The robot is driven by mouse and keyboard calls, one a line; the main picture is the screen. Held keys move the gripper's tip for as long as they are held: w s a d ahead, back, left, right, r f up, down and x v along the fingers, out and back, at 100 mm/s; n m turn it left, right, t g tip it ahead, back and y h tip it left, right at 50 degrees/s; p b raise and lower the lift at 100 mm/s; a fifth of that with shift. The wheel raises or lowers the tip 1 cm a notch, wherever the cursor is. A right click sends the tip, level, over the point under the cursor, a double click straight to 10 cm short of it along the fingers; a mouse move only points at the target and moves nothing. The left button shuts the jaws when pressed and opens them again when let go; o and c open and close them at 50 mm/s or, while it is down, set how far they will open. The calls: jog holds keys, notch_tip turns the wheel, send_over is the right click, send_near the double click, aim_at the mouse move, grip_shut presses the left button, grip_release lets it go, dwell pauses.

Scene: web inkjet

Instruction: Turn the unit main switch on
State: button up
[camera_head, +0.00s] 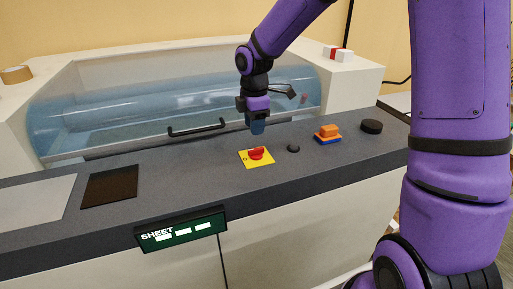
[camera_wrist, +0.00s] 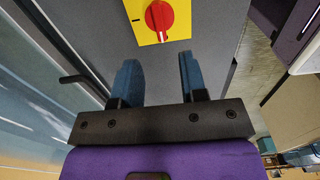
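The main switch is a red rotary knob (camera_head: 256,153) on a yellow square plate (camera_head: 245,160), set on the dark grey counter top of the machine. In the wrist view, the red knob (camera_wrist: 159,16) and yellow plate (camera_wrist: 143,37) are at the top edge, with a short dark mark on the plate left of the knob. My gripper (camera_head: 257,128) is above and just behind the switch, pointing down. In the wrist view my gripper's two blue fingers (camera_wrist: 159,80) stand apart with nothing between them. They do not touch the knob.
A small black knob (camera_head: 293,148), an orange and blue block (camera_head: 327,134) and a black disc (camera_head: 371,126) are right of the switch. A clear curved cover with a black handle (camera_head: 197,128) is behind. A green SHEET display (camera_head: 181,230) is on the front edge.

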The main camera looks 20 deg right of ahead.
aim_at(254, 149)
notch_tip(254, 149, down, 8)
jog(key=shift+f, duration=0.1)
jog(key=shift+c, duration=0.4)
grip_shut()
